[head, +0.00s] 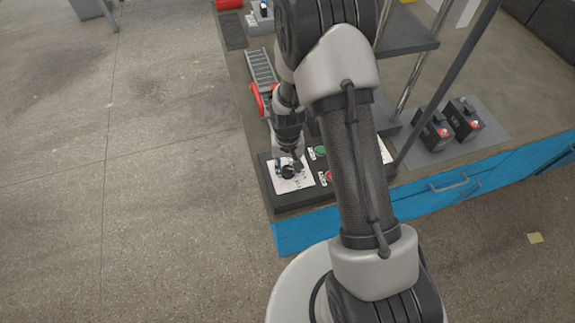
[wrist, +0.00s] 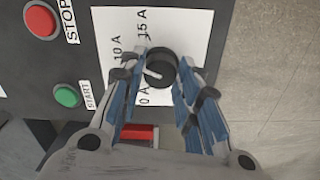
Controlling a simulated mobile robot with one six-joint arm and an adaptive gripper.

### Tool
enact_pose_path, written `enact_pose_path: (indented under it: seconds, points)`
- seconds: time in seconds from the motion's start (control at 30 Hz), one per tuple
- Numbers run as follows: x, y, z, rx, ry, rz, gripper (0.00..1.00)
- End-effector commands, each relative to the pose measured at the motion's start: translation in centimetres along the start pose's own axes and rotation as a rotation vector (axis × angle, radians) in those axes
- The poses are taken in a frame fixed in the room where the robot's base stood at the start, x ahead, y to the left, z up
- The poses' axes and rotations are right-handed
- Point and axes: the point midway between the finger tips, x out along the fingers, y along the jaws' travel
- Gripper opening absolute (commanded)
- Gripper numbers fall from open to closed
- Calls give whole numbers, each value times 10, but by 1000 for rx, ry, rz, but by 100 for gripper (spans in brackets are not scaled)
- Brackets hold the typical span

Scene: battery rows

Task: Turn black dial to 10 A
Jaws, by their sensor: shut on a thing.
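The black dial (wrist: 162,66) sits on a white scale plate (wrist: 190,25) in the wrist view. Its white pointer mark faces left, between the 10 A label (wrist: 117,50) and the 0 A label (wrist: 144,95). The 15 A label (wrist: 142,24) is at the top. My gripper (wrist: 161,72) has its blue-padded fingers on either side of the dial, shut on it. The left finger covers part of the scale. In the head view, my gripper (head: 289,166) points down onto the plate (head: 303,182) at the front left of the bench.
A red STOP button (wrist: 41,20) and a green START button (wrist: 67,96) are left of the plate in the wrist view. In the head view, two black batteries (head: 449,125) stand farther right on the bench. Bare floor (head: 170,210) lies left of the bench.

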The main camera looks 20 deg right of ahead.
Motion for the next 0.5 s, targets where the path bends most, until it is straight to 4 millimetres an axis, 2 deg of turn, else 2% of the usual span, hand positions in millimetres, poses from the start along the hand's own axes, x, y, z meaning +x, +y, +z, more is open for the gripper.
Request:
enact_pose_path:
  seconds: [0.17, 0.2, 0.5]
  points:
    - [0, 0, 0, -1, 1, 0, 7]
    - [0, 0, 0, -1, 1, 0, 33]
    - [0, 0, 0, -2, 1, 0, 51]
